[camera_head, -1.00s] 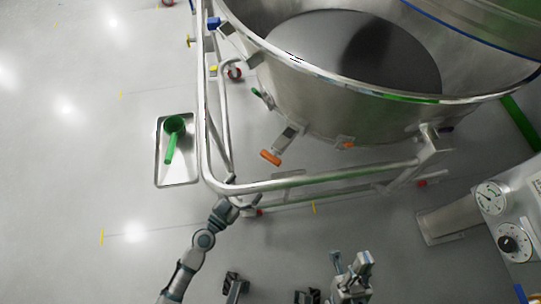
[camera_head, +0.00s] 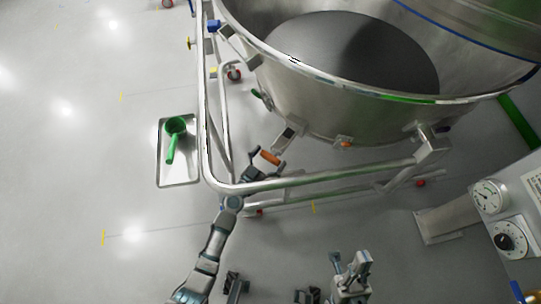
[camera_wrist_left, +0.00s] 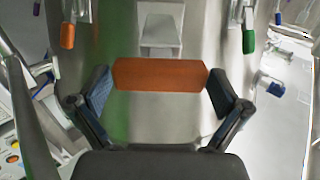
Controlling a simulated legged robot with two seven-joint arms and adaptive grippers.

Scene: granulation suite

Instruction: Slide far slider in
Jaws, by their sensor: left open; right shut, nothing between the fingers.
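An orange handle (camera_head: 270,157) sticks out from a metal bracket on the side of the big steel bowl (camera_head: 325,115). My left gripper (camera_head: 262,163) is open at this handle. In the left wrist view the orange handle (camera_wrist_left: 160,74) lies crosswise between the two open fingers (camera_wrist_left: 161,88), one near each end. I cannot tell whether they touch it. My right gripper (camera_head: 350,264) is shut and empty, low in the head view, well apart from the bowl. I cannot tell for sure which fitting is the far slider.
A tubular metal frame (camera_head: 300,180) surrounds the bowl, close to my left arm. A green handle (camera_head: 257,94) and another orange handle (camera_head: 346,143) sit on the bowl's side. A tray (camera_head: 190,178) with a green scoop (camera_head: 175,135) lies left. A gauge panel (camera_head: 505,225) stands right.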

